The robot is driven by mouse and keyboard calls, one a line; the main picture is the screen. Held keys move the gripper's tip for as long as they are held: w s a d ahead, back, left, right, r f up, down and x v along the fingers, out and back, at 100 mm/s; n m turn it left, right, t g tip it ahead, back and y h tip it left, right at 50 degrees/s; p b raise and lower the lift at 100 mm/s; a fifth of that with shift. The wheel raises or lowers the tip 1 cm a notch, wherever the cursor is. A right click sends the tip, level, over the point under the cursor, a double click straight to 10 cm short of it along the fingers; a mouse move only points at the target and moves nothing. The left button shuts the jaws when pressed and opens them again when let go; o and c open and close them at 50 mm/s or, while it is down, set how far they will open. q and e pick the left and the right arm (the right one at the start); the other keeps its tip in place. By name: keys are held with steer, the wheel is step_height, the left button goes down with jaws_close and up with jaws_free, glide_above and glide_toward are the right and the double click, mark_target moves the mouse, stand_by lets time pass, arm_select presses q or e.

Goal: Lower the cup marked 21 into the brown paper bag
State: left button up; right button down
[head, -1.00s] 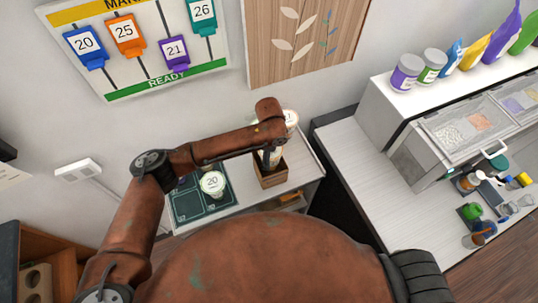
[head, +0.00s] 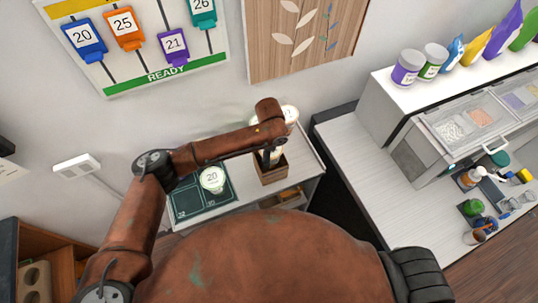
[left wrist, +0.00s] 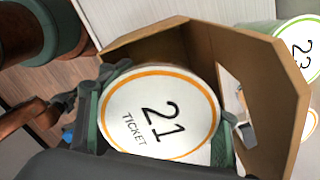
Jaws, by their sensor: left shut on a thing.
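The cup marked 21 (left wrist: 160,115) has a white lid with an orange ring and the word TICKET. In the left wrist view my left gripper (left wrist: 160,132) is shut on it, with one finger at each side of the lid. The brown paper bag (left wrist: 275,80) frames the lid, its walls showing above and to the right. In the head view the bag (head: 271,174) stands on the white counter, and my left gripper (head: 268,158) is over its mouth, with part of the white cup showing. The cup's base is hidden, so its depth in the bag cannot be told.
A cup marked 20 (head: 212,179) stands on the dark green tray (head: 190,203) left of the bag. A cup marked 23 (left wrist: 302,47) is close beside the bag and shows behind my arm in the head view (head: 290,114). The counter's right edge is near the bag.

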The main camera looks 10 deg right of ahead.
arm_select(q)
steer(key=shift+s+a+f, duration=0.2)
steer(key=shift+s+f, duration=0.2)
steer(key=shift+f, duration=0.25)
steer(key=o, duration=1.8)
steer(key=shift+c, duration=0.2)
steer(key=r, duration=1.3)
steer(key=shift+w+d+r, duration=0.15)
steer(key=shift+w, duration=0.05)
